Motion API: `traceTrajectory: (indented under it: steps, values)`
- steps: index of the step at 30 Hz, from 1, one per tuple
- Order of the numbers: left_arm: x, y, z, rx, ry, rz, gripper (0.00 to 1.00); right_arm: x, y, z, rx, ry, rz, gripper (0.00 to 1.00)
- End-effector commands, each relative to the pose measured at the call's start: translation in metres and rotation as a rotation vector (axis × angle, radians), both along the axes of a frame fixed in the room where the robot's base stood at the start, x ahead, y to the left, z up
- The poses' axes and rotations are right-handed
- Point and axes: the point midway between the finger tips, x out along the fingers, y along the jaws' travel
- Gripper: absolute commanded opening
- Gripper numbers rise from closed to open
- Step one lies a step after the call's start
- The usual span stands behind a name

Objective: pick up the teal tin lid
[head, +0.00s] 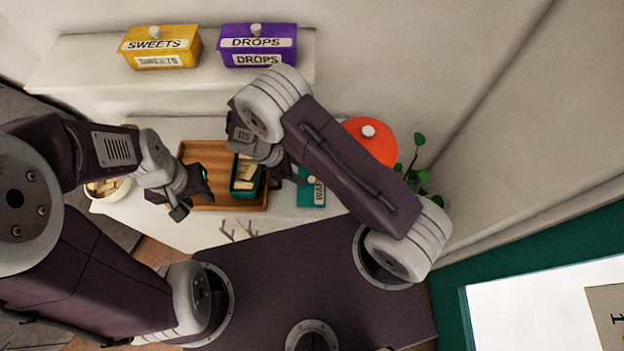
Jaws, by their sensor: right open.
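The teal tin lid (312,194) lies on the white surface just right of the wooden tray, with a pale label and a small knob. My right gripper (284,172) is close to the lid's left side in the picture, open with nothing seen between its fingers; part of the lid may be hidden. The open teal tin (246,178) stands in the tray with pale pieces inside, partly hidden by my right wrist. My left gripper (182,203) is at the tray's left edge, away from the lid; its opening is unclear.
The wooden tray (215,153) holds the tin. A red round lid (371,142) and a plant (416,170) are to the right. A yellow SWEETS tin (160,47) and a purple DROPS tin (258,44) stand on the back shelf. A white bowl (108,190) is left.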

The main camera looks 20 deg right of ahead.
Motion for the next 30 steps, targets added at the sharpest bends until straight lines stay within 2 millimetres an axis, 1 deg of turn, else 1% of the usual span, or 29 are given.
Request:
traceTrajectory:
  steps: [1,5,8,11,12,15,18,23,24,26,27,28,30]
  values:
    - [0.000,0.000,0.005,0.000,0.000,0.000,0.36,-0.001,-0.004,-0.003,-0.002,0.002,-0.001,0.47]
    - [0.000,0.000,0.005,0.000,-0.001,0.000,0.36,-0.001,-0.005,-0.009,0.001,-0.001,-0.001,0.47]
    - [0.000,0.000,0.013,0.000,0.000,0.000,0.36,-0.002,-0.009,-0.015,0.000,0.001,-0.002,0.47]
    - [0.000,0.000,0.025,0.000,-0.001,0.000,0.36,-0.005,-0.017,-0.030,-0.002,0.003,-0.003,0.47]
    - [0.000,0.000,0.026,0.000,-0.001,0.000,0.36,-0.006,-0.020,-0.038,0.000,0.002,-0.004,0.47]
    - [0.000,0.000,0.028,0.000,0.000,0.000,0.36,-0.005,-0.026,-0.051,0.002,-0.001,-0.003,0.47]
    - [0.000,0.000,0.028,0.000,0.000,0.000,0.36,-0.005,-0.028,-0.056,0.002,-0.002,-0.003,0.47]
    - [0.000,0.000,0.027,0.000,0.000,0.000,0.36,-0.005,-0.027,-0.056,0.003,-0.002,-0.003,0.47]
    - [0.000,0.000,0.027,0.000,0.000,0.000,0.36,-0.005,-0.027,-0.056,0.003,-0.002,-0.003,0.36]
    - [0.000,0.000,0.027,0.000,0.000,0.000,0.36,-0.005,-0.027,-0.056,0.003,-0.002,-0.003,0.20]
    - [0.000,0.000,0.027,0.000,0.000,0.000,0.36,-0.005,-0.027,-0.056,0.003,-0.002,-0.003,0.09]
    - [0.000,0.000,0.027,0.000,0.000,0.000,0.36,-0.005,-0.027,-0.056,0.003,-0.002,-0.003,0.00]
    - [0.000,0.000,0.027,0.000,0.000,0.000,0.36,-0.005,-0.027,-0.056,0.003,-0.002,-0.003,0.00]
